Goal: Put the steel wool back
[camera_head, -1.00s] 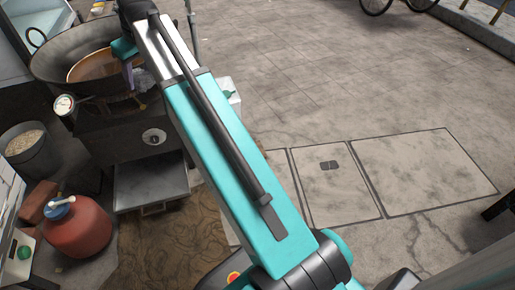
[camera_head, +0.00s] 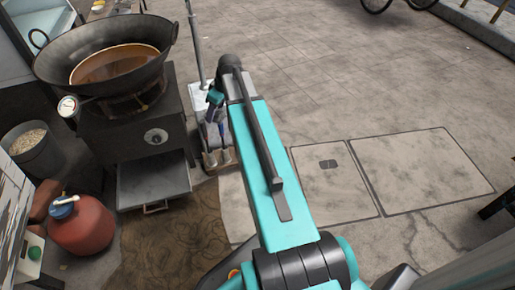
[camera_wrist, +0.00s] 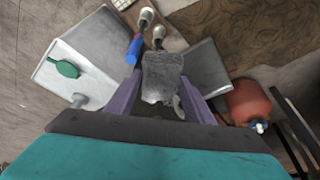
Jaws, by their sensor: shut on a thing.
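The steel wool is a rough grey block (camera_wrist: 162,77) in the wrist view, held between the purple fingers of my gripper (camera_wrist: 160,88). My gripper is shut on it. Below it in that view are a blue-handled tool (camera_wrist: 134,48) and round metal tool ends (camera_wrist: 146,16). In the head view my arm reaches past the right side of the stove, above a small tool rack (camera_head: 215,157). My fingers and the steel wool are mostly hidden there behind the arm's end.
A black wok (camera_head: 105,50) with brown liquid sits on the stove (camera_head: 135,140), left of my arm. A pull-out tray (camera_head: 152,183) sticks out below it. A red canister (camera_head: 82,226) and a bucket (camera_head: 30,150) stand left.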

